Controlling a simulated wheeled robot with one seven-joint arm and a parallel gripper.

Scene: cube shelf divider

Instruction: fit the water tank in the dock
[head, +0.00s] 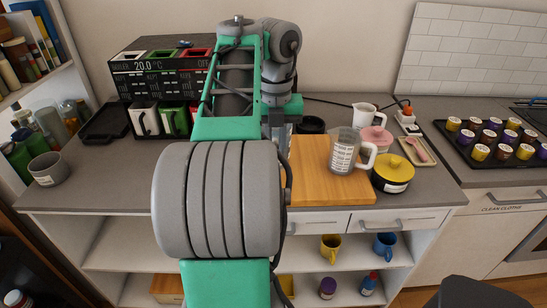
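A clear jug with printed markings and a white handle (343,153), which looks like the water tank, stands upright on a wooden board (309,183) right of my arm. My gripper (279,128) is partly in view left of the jug, apart from it, pointing down near the board's back left corner. My arm hides much of it, so I cannot see its fingertips clearly. A black machine with a temperature display (160,66) stands at the back left, partly behind my arm. I cannot pick out the dock for certain; a round black object (311,125) sits behind the board.
A yellow-lidded pot (393,173), a pink-lidded jar (376,139), a white pitcher (364,115) and a small tray with a pink spoon (418,150) crowd the jug's right side. A grey cup (48,169) stands far left.

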